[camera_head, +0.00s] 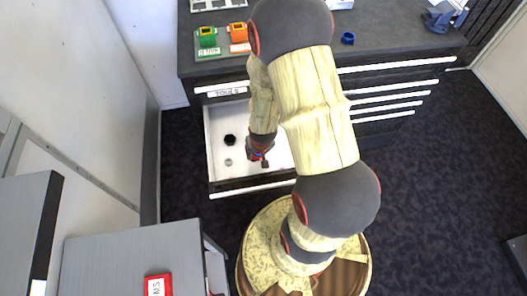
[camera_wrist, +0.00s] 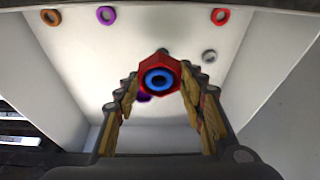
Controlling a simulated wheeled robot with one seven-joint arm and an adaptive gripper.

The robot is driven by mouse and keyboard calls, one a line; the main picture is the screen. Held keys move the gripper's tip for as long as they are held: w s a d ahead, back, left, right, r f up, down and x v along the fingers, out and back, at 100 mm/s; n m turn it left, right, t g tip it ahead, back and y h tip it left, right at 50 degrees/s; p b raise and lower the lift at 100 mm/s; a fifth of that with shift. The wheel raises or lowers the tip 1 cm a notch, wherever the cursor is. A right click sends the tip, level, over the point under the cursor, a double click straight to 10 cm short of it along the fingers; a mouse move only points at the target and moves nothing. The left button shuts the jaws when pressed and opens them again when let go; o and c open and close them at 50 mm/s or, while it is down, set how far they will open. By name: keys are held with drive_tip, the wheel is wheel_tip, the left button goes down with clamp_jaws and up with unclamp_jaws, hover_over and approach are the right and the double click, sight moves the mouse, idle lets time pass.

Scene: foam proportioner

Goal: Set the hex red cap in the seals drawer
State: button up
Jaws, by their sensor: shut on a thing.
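The hex red cap (camera_wrist: 146,66) is in the wrist view, with a blue ring and dark centre facing the camera. My gripper (camera_wrist: 160,88) is shut on it, one finger on each side. In the head view my gripper (camera_head: 261,157) is over an open white drawer (camera_head: 222,172), and the cap is small and partly hidden there. The drawer's label (camera_head: 227,92) is small and seems to read "Tools". In the wrist view the drawer floor (camera_wrist: 85,75) lies behind the cap, which appears held above it.
Brown (camera_wrist: 50,17), purple (camera_wrist: 106,15), red (camera_wrist: 220,16) and grey (camera_wrist: 209,56) rings lie in the drawer. A purple piece (camera_wrist: 143,98) is partly hidden behind the cap.

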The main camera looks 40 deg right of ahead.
drive_tip(key=shift+s+d+f+m, duration=0.15)
drive_tip(key=shift+s+d+f, duration=0.15)
drive_tip(key=shift+s, duration=0.2)
drive_tip(key=shift+s+d+f+m, duration=0.2)
drive_tip(key=shift+s+d, duration=0.1)
drive_tip(key=shift+s, duration=0.2)
drive_tip(key=shift+w+d+f, duration=0.15)
drive_tip(key=shift+d+f, duration=0.1)
drive_tip(key=w+d+f+b, duration=0.1)
drive_tip(key=w+d+f, duration=0.1)
drive_tip(key=w+f, duration=0.1)
drive_tip(key=w+d+f+b, duration=0.2)
drive_tip(key=w+f, duration=0.1)
drive_tip(key=w, duration=0.1)
drive_tip(key=w+d+f+b, duration=0.1)
drive_tip(key=w+d+f, duration=0.1)
drive_tip(key=w+f, duration=0.1)
drive_tip(key=shift+w, duration=0.7)
drive_tip(key=shift+w+f+b, duration=0.15)
drive_tip(key=shift+f+b, duration=1.4)
drive_tip(key=shift+f, duration=0.2)
drive_tip(key=shift+f, duration=0.15)
drive_tip(key=o, duration=1.3)
